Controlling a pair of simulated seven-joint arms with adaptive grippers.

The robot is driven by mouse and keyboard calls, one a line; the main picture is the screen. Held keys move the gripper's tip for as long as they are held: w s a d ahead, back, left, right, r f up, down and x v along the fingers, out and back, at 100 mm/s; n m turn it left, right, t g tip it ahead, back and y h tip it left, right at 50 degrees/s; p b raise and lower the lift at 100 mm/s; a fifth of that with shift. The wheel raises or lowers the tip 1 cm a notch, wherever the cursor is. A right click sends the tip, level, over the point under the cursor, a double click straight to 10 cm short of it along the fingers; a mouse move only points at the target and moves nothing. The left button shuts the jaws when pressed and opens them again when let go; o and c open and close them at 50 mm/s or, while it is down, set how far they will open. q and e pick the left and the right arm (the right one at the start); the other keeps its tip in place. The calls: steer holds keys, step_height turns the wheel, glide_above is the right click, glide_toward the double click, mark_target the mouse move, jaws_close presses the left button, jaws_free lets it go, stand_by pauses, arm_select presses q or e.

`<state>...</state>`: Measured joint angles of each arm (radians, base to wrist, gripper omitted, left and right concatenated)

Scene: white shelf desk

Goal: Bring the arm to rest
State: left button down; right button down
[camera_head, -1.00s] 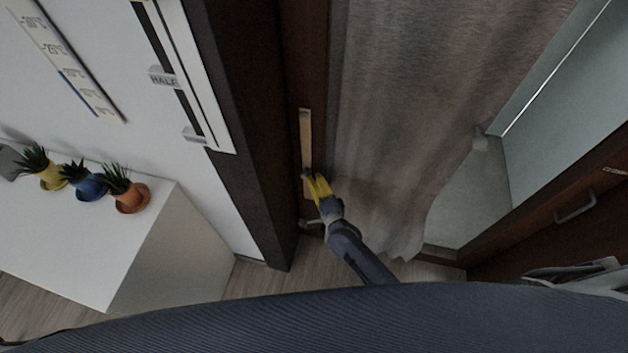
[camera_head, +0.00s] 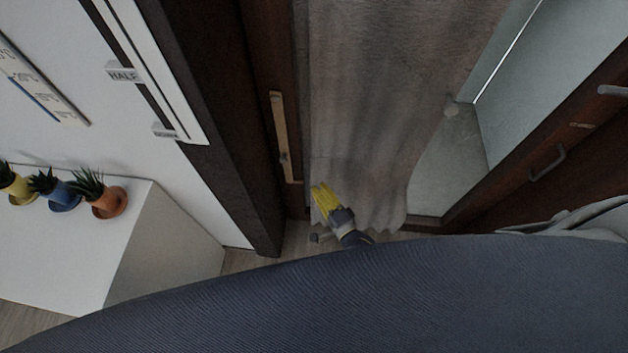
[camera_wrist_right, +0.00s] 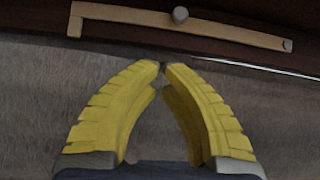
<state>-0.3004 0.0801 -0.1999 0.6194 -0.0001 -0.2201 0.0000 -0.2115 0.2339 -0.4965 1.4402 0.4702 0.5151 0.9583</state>
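My right gripper (camera_head: 322,194) has yellow fingers and shows low in the middle of the head view. In the right wrist view (camera_wrist_right: 163,66) its two fingertips meet, and nothing shows between them. It is apart from the long tan handle plate (camera_head: 280,130) on the dark wooden frame, a little to its lower right. The same plate (camera_wrist_right: 185,22), with its round knob, lies beyond the fingertips in the wrist view. My left gripper is in neither view.
A grey-brown curtain (camera_head: 370,80) hangs behind the right gripper. At left stands a white cabinet (camera_head: 165,245) with potted plants, including an orange pot (camera_head: 108,203). A dark wooden panel with a metal handle (camera_head: 547,164) is at right. A small grey lever (camera_head: 318,238) is below the gripper.

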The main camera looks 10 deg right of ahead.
steer(key=s+d+f+n+g+h, duration=0.1)
steer(key=s+d+f+n+g, duration=0.15)
steer(key=s+f+n, duration=0.45)
steer(key=s+d+f+n+g, duration=0.2)
steer(key=f+g, duration=0.1)
steer(key=f, duration=0.7)
steer(key=s+d+f+n+g+h, duration=0.1)
steer(key=s+d+f+n+g, duration=0.3)
steer(key=f, duration=0.5)
steer(key=s+d+f+n+g+h, duration=0.1)
steer(key=s+f, duration=0.3)
steer(key=s, duration=0.5)
steer(key=s+d+f+n+g+h, duration=0.1)
steer(key=s+d+f+n+g, duration=0.1)
steer(key=s, duration=0.8)
steer(key=s+d+f+n+g, duration=0.2)
steer(key=s+f, duration=0.4)
steer(key=s, duration=0.4)
steer(key=shift+f+g+h, duration=0.3)
steer(key=shift+g+h, duration=0.1)
steer(key=shift+g, duration=0.15)
steer(key=shift+a, duration=0.1)
